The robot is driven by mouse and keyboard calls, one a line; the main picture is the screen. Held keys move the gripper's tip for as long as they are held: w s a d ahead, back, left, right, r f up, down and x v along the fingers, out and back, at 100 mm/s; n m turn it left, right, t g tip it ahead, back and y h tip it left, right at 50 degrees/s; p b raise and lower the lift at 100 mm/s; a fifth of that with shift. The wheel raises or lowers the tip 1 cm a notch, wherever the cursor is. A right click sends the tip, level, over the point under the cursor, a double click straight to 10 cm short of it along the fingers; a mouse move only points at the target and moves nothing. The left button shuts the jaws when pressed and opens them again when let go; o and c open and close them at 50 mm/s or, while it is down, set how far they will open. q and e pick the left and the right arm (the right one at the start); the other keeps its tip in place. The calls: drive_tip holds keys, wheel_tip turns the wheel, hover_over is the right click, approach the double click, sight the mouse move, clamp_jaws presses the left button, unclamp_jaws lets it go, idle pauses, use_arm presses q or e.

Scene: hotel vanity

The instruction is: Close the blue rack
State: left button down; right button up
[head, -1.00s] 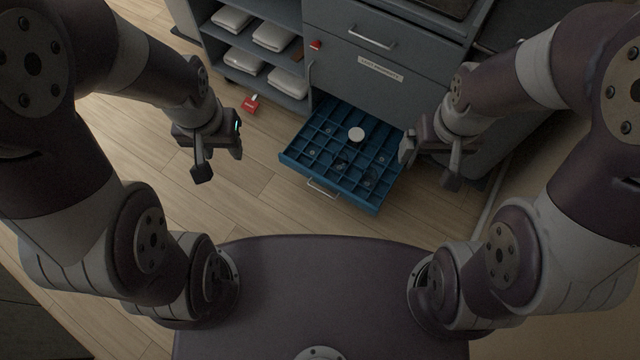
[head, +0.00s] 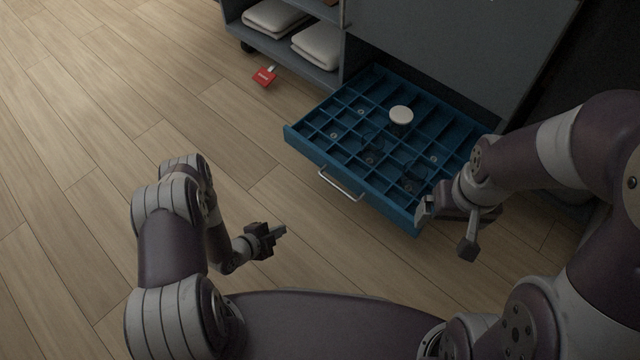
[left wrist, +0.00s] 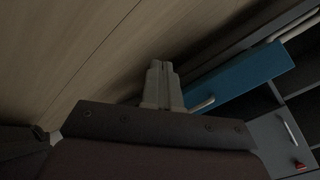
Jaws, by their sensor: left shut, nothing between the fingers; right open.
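The blue rack (head: 318,152) is a shallow compartmented drawer, pulled out from the bottom of the grey cabinet. Its metal handle (head: 341,184) is on the front face. A white round-topped item and several clear glass-like items stand in its compartments. My left gripper (head: 282,232) is shut and empty, low in front of the rack, left of and nearer than the handle, apart from it. In the left wrist view the shut fingers (left wrist: 160,72) show with the blue front (left wrist: 240,82) to their right. My right gripper (head: 445,228) is open beside the rack's front right corner; contact cannot be told.
The grey cabinet (head: 440,50) stands behind the rack, with folded white towels (head: 316,45) on a shelf at left. A red tag (head: 264,76) lies on the wooden floor. The floor (head: 90,150) at left is clear.

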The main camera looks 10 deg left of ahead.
use_arm(q)
wheel_tip(320, 180, up, 4)
drive_tip(key=w+d+m+t+h, duration=0.2)
drive_tip(key=m, duration=0.1)
drive_tip(key=m+t+h, duration=0.2)
drive_tip(key=m+t, duration=0.2)
drive_tip(key=m, duration=0.1)
approach(327, 161)
drive_tip(key=b+x, duration=0.6)
drive_tip(key=shift+a+f, duration=0.1)
drive_tip(key=shift+w+d, duration=0.25)
drive_tip(key=shift+w, duration=0.15)
use_arm(e)
wheel_tip(327, 161, down, 7)
drive_tip(key=shift+w+d+r, duration=0.15)
drive_tip(key=shift+w+r, duration=0.05)
drive_tip(key=shift+w, duration=0.25)
